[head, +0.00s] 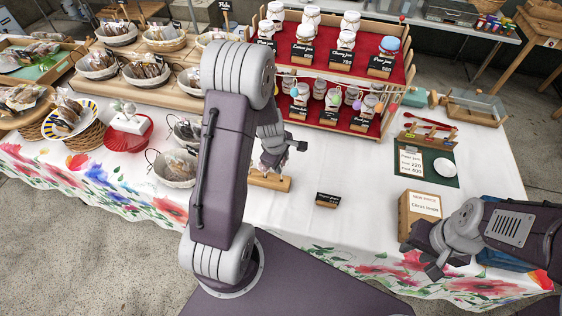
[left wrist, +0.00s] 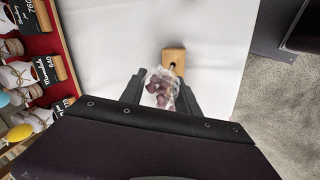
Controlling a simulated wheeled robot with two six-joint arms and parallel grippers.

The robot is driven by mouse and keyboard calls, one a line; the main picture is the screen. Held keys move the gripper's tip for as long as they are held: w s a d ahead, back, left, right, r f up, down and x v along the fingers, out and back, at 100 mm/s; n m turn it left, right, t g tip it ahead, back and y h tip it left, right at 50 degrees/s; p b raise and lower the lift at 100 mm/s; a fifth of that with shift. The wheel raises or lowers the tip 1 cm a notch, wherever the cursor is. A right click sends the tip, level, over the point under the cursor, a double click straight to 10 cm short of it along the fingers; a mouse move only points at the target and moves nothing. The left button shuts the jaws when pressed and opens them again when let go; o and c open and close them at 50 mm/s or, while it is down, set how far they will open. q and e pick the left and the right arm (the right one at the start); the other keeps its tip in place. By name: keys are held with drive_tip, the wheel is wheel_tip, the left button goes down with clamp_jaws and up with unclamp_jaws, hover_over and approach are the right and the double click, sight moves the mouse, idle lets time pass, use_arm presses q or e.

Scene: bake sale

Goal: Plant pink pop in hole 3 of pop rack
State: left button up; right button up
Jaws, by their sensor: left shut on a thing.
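My left gripper (head: 270,162) is shut on a clear-wrapped piece with dull pink-mauve lumps, taken as the pink pop (left wrist: 158,88), between the fingers in the left wrist view. In the head view the pop is hidden by the gripper and arm. The pop rack (head: 284,184), a small light-wood block, lies on the white cloth just below the gripper. Its end also shows in the left wrist view (left wrist: 174,56), just beyond the pop. Its holes and their numbers cannot be made out. My right gripper (head: 420,260) looks open and empty at the table's front right edge.
A small black sign (head: 327,200) stands right of the rack. A red-stepped jar stand (head: 325,118) rises behind. A cardboard box (head: 417,210) stands near my right gripper. Cloth between sign and box is clear.

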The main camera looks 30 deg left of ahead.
sight(281, 178)
use_arm(q)
drive_tip(key=shift+s+b+x, duration=0.2)
drive_tip(key=shift+b+x, duration=0.5)
drive_tip(key=shift+x, duration=0.05)
drive_tip(key=shift+s+b+x, duration=0.15)
drive_tip(key=shift+b+x, duration=0.6)
drive_tip(key=shift+s+b+x, duration=0.2)
drive_tip(key=shift+b+x, duration=0.5)
drive_tip(key=shift+x, duration=0.05)
drive_tip(key=o, duration=0.8)
drive_tip(key=p+v, duration=0.4)
drive_tip(key=v, duration=0.4)
drive_tip(key=shift+r+p, duration=0.2)
drive_tip(key=shift+p, duration=0.15)
drive_tip(key=shift+s+r, duration=0.15)
drive_tip(key=shift+r, duration=0.15)
